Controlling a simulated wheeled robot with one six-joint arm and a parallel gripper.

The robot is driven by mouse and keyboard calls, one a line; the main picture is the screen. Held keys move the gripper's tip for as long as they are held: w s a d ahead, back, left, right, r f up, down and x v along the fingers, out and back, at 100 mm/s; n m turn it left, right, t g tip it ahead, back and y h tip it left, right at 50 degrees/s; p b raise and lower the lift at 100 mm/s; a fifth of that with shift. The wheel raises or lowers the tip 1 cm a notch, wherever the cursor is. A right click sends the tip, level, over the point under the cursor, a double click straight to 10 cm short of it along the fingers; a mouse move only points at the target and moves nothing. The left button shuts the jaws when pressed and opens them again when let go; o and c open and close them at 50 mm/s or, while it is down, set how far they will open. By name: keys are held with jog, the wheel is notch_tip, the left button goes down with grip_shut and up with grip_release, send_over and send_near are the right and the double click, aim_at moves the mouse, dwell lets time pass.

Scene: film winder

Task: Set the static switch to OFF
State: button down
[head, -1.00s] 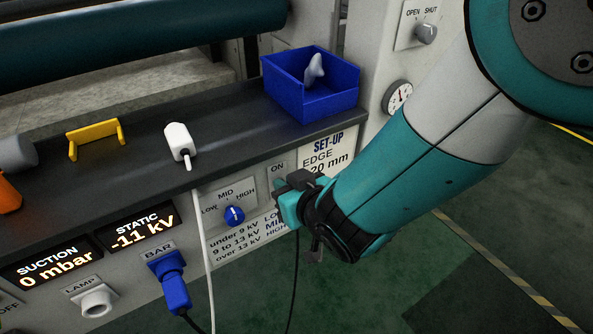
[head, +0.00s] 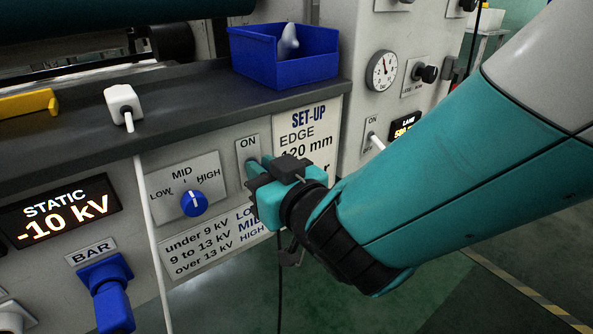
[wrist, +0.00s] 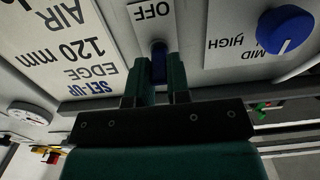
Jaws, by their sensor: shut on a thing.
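The static switch plate (head: 241,150) is on the front panel, right of the blue knob, with ON at its top. In the wrist view, which is upside down, OFF shows on the plate (wrist: 153,14). My gripper (head: 252,172) is at the plate, below the ON label, and hides the lever in the head view. In the wrist view my gripper (wrist: 161,85) is shut on a small dark blue switch lever (wrist: 158,62). Which way the lever tilts is not clear. The static display (head: 62,212) reads -10 kV.
The blue knob (head: 194,203) points near MID; it also shows in the wrist view (wrist: 286,30). A blue bin (head: 255,62) and a white plug (head: 123,100) are on the shelf. A white cable hangs left of the knob. A blue connector (head: 110,295) sits at BAR.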

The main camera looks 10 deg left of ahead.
notch_tip(320, 180, down, 3)
jog(key=t+y+b, duration=0.2)
jog(key=b, duration=0.8)
jog(key=t+y+b, duration=0.1)
jog(key=b, duration=1)
jog(key=shift+r+t+y, duration=0.2)
jog(key=shift+t+y, duration=0.2)
jog(key=shift+w+r+y+b, duration=0.15)
jog(key=shift+y+b, duration=0.25)
jog(key=shift+b, duration=0.75)
jog(key=shift+r, duration=0.1)
jog(key=c, duration=1.1)
grip_release()
jog(key=shift+b+v, duration=5.15)
jog(key=shift+v, duration=3.6)
